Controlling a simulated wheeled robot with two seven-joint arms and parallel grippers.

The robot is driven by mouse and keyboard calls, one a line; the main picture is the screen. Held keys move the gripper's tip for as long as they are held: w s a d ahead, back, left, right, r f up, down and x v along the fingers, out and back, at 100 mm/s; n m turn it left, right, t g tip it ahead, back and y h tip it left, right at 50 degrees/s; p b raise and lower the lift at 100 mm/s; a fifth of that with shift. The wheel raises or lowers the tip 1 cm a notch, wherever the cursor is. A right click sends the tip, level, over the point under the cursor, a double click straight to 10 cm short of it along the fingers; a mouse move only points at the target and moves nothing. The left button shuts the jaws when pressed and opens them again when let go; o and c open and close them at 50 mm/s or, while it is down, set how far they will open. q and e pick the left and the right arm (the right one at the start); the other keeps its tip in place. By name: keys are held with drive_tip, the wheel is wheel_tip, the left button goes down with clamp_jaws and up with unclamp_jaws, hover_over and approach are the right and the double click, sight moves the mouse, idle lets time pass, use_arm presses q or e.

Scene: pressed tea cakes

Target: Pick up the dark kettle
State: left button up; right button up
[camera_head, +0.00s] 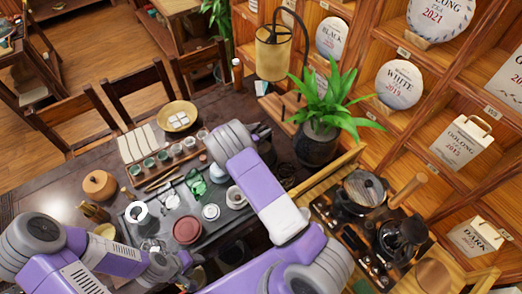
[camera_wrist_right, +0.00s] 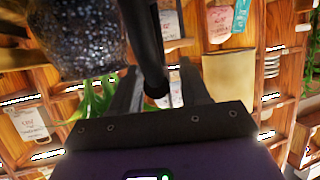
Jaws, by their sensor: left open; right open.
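I cannot tell which one the handle belongs to. My right gripper (camera_head: 264,131) is left of both and well apart from them, near the plant. Its open fingers show in the right wrist view (camera_wrist_right: 162,88), with nothing clearly held. My left gripper (camera_head: 188,266) is open, low over the table's front.
A potted plant (camera_head: 322,104) and a lamp (camera_head: 273,52) stand close to my right gripper. A tea tray (camera_head: 128,215) with several cups fills the table's middle. Shelves rise at the right.

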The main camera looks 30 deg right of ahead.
drive_tip(key=shift+c, duration=0.2)
clamp_jaws()
idle(1.1)
drive_tip(key=shift+w+r, duration=0.1)
drive_tip(key=shift+r, duration=0.05)
